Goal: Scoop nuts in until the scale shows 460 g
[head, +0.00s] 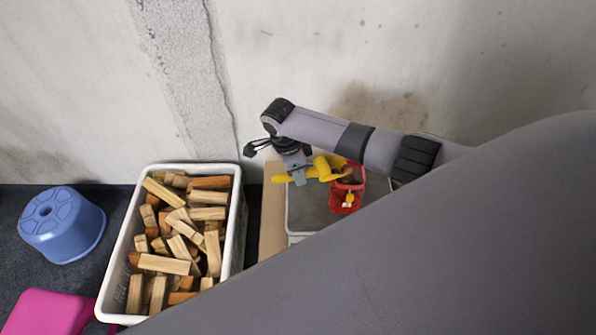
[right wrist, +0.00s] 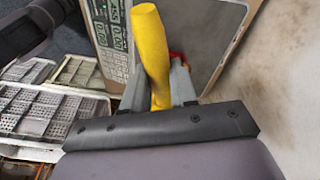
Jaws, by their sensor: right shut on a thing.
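My right gripper (head: 297,175) is shut on the handle of a yellow scoop (head: 325,167). In the right wrist view the handle (right wrist: 150,45) sticks up between the fingers (right wrist: 160,88). The scoop's far end is at the red bag (head: 345,200), with a little brown beside it; I cannot tell whether nuts lie in the scoop. The bag stands on the scale's grey plate (head: 308,215), partly hidden by my arm. The scale's display panel (right wrist: 112,27) shows in the right wrist view, but its digits are too small to read surely. My left gripper is not in view.
A white crate (head: 237,205) full of wooden blocks stands left of the scale. A blue stool (head: 62,224) and a pink object (head: 48,312) are further left. Pale perforated crates (right wrist: 45,112) show in the right wrist view. A concrete wall (head: 330,50) closes the back.

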